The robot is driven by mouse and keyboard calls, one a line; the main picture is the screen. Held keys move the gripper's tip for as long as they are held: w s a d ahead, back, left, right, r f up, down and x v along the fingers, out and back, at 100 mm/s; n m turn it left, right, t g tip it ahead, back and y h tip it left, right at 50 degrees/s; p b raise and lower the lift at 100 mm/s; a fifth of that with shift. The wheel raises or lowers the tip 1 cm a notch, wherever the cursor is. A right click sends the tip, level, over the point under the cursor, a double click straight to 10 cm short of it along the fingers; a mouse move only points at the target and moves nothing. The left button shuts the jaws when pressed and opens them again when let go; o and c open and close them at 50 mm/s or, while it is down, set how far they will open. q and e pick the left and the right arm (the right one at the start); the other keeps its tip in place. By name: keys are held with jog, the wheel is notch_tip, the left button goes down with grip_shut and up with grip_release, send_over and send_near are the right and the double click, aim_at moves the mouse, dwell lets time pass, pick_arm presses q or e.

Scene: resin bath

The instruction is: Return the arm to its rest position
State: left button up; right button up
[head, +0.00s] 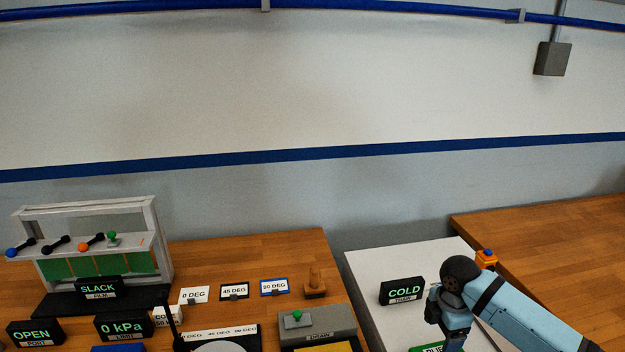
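My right arm comes in from the lower right as a light blue link with a black joint. It bends down at the joint over the white surface (376,272), and its lower part runs to the bottom edge of the head view. Its gripper fingers do not show. My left gripper is not in view. I cannot tell whether either gripper holds anything.
On the wooden table at left stand a grey frame rack (155,225) with coloured levers, displays reading SLACK (97,288), OPEN (35,333) and 0 kPa (124,326), angle cards (234,291), a wooden peg stand (315,290) and a grey DRAIN box (318,328). The right wooden table (560,225) is bare.

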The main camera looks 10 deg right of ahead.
jog(key=s+a+f+m+t+y, duration=0.1)
jog(key=s+a+f+m, duration=0.2)
jog(key=s+a, duration=0.4)
jog(key=s+a+f+m+t+y, duration=0.1)
jog(key=s+a+f+m, duration=0.25)
jog(key=s, duration=0.45)
jog(key=s+d+r+m+t+h, duration=0.1)
jog(key=s+r+m, duration=0.1)
jog(key=s+m, duration=0.45)
jog(key=s+d+r+m+h, duration=0.15)
jog(key=s+m, duration=0.25)
jog(key=s, duration=0.5)
jog(key=w+a+f+t+y+p, duration=0.1)
jog(key=w+a+f+t, duration=0.2)
jog(key=f+t, duration=0.1)
jog(key=w+a+f+n+t+y+p, duration=0.1)
jog(key=w+a+f+t+y, duration=0.1)
jog(key=f, duration=0.5)
jog(key=shift+w+a+t, duration=0.45)
jog(key=shift+a+t, duration=0.2)
jog(key=shift+t, duration=0.25)
